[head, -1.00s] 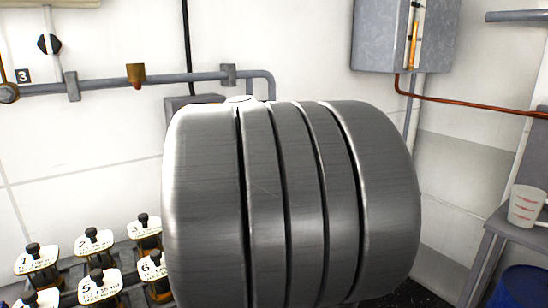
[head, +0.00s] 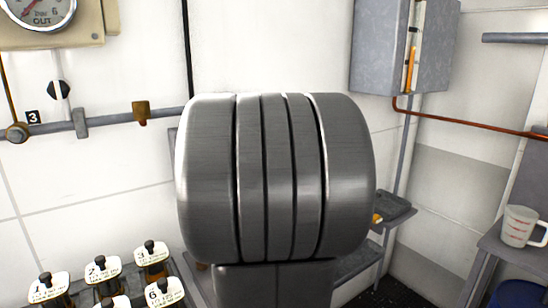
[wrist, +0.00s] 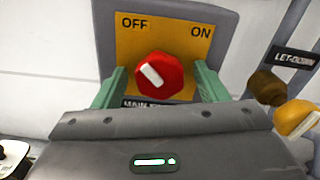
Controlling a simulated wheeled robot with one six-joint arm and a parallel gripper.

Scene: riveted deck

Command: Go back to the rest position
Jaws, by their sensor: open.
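My gripper (wrist: 161,78) is open in the wrist view, with one green finger to the left and one to the right of a red knob (wrist: 165,88). A gap shows between each finger and the knob. How far the fingertips are from the panel is hard to judge. The knob has a white bar slanting to the upper left, towards OFF. It sits on an orange plate (wrist: 185,45) marked OFF and ON. In the head view my own arm fills the middle and hides the gripper and the knob.
Labelled bottles (head: 102,270) stand at the lower left. A gauge (head: 42,14) and a pipe (head: 105,122) are on the wall. A grey cabinet (head: 385,45) hangs at the upper right. A measuring jug (head: 519,226) stands on a shelf at right.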

